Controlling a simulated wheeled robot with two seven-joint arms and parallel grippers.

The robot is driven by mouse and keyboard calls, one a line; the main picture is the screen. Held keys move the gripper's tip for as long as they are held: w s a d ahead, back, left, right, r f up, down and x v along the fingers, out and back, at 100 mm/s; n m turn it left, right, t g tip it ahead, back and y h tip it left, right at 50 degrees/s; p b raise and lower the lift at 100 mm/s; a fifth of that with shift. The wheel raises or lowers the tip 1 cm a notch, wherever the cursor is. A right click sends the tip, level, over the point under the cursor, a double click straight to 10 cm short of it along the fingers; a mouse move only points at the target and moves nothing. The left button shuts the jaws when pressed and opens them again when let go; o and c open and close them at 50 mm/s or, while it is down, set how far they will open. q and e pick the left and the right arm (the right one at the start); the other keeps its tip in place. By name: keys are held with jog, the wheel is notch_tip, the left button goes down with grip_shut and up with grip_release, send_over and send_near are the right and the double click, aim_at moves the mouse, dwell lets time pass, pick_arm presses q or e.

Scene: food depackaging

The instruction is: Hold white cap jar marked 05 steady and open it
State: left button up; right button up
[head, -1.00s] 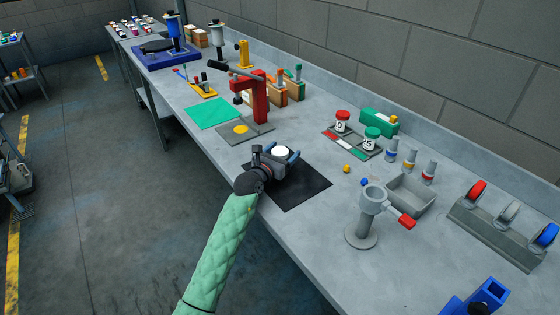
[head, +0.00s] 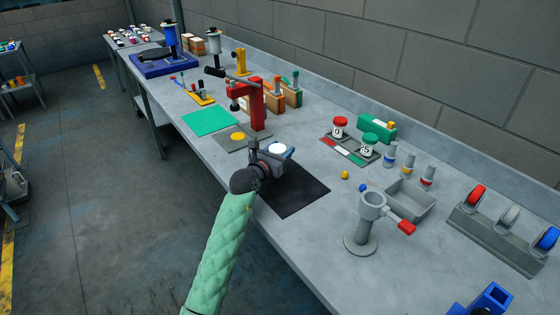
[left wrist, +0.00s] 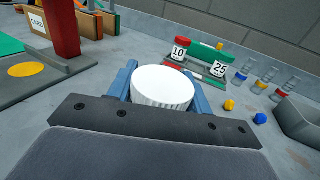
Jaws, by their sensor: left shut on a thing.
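The white cap jar (head: 276,147) shows only its white ridged lid clearly; its body and any number are hidden by my gripper. The lid also shows in the left wrist view (left wrist: 162,88), upright between the two blue fingers. My left gripper (head: 277,153) is shut on the jar, over the black mat (head: 300,194) near the front edge of the bench. I cannot tell whether the jar touches the mat. The lid looks seated. My right gripper is in neither view.
A red-capped jar (head: 339,127) and a green-capped jar (head: 368,145) stand on a striped rack to the right. A red press (head: 256,104) stands behind the gripper. A grey holder (head: 368,222) and an open grey tray (head: 404,200) stand to the right. The mat's right part is clear.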

aim_at(280, 145)
pick_arm(q)
notch_tip(280, 145, up, 6)
jog(key=shift+r+b, duration=0.25)
jog(key=shift+b, duration=0.55)
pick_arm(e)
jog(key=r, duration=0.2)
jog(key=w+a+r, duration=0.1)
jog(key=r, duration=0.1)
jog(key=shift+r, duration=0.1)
